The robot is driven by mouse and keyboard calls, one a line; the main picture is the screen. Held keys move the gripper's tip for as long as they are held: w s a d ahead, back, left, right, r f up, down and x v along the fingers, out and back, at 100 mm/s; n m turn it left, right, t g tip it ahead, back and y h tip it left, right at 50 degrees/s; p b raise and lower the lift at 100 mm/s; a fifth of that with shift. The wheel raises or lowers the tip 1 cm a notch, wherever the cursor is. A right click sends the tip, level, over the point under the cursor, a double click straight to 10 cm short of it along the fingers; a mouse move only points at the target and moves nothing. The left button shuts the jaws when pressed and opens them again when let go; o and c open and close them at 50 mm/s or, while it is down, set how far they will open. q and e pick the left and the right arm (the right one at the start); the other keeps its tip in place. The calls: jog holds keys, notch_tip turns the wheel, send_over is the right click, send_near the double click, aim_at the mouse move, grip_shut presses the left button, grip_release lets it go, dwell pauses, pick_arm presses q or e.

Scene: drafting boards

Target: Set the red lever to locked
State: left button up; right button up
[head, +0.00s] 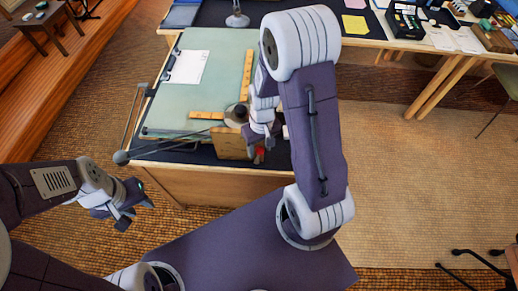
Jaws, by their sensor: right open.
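A small red piece (259,155), which looks like the red lever, shows at the front edge of the drafting table, just below my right gripper. Most of it is hidden by the gripper, so its setting cannot be told. My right gripper (264,147) is open, pointing down close to the lever; I cannot tell whether they touch. The green drafting board (212,62) lies behind, with a wooden straightedge (207,115) and a dark round pivot on it. My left gripper (137,217) looks open and empty, low in front of the table at the left.
A wooden block (229,145) stands just left of the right gripper. A thin rod with a dark ball (121,157) sticks out at the table's left. A white sheet (189,67) lies on the board. Another desk (371,36) stands behind.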

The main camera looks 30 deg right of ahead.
jog(key=shift+w+d+f, duration=0.2)
jog(key=shift+d+f, duration=0.1)
jog(key=shift+f, duration=0.05)
jog(key=shift+s+a, duration=0.1)
jog(key=c, duration=0.8)
grip_shut()
jog(key=shift+d, duration=0.3)
jog(key=shift+s+a, duration=0.1)
